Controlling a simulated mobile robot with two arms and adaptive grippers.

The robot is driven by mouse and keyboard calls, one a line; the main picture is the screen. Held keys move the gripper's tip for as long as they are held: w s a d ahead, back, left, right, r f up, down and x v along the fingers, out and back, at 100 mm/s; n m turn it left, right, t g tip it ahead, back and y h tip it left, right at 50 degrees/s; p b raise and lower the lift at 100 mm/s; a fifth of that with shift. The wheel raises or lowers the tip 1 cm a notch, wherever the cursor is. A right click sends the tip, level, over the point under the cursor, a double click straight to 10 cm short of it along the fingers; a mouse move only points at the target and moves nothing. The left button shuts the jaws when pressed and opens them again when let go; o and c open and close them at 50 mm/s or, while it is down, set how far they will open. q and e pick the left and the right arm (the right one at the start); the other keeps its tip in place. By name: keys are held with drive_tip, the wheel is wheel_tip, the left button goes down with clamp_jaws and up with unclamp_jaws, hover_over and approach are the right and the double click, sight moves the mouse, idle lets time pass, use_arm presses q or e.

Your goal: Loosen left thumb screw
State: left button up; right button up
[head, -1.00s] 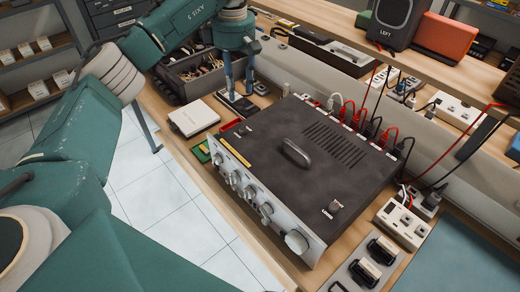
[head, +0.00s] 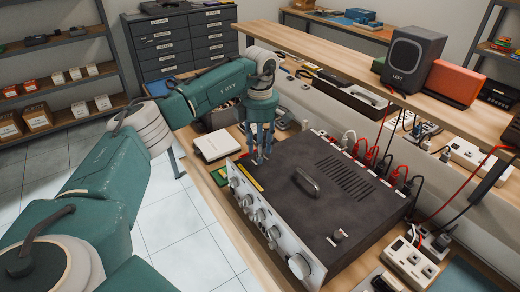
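The amplifier (head: 350,205), a dark box with a silver front panel, sits on the bench. My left gripper (head: 261,158) points down over its far left top corner. Its blue fingers show a narrow gap and look open. The left thumb screw is not clearly visible; the fingers cover that corner, and I cannot tell whether they touch anything. The right thumb screw (head: 338,236), a small metal knob with a label, stands near the amplifier's front right corner. A dark handle (head: 307,182) lies on the top between them. My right gripper is out of view.
Red, white and black cables (head: 372,157) run along the amplifier's back edge. A speaker (head: 412,60) and an orange box (head: 455,84) stand on the raised shelf. A pale flat box (head: 214,144) lies left of the gripper. Power sockets (head: 410,262) are at right.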

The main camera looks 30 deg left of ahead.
use_arm(q)
drive_tip(key=shift+a+f, duration=0.1)
drive_tip(key=shift+f, duration=0.6)
drive_tip(key=c, duration=0.8)
clamp_jaws()
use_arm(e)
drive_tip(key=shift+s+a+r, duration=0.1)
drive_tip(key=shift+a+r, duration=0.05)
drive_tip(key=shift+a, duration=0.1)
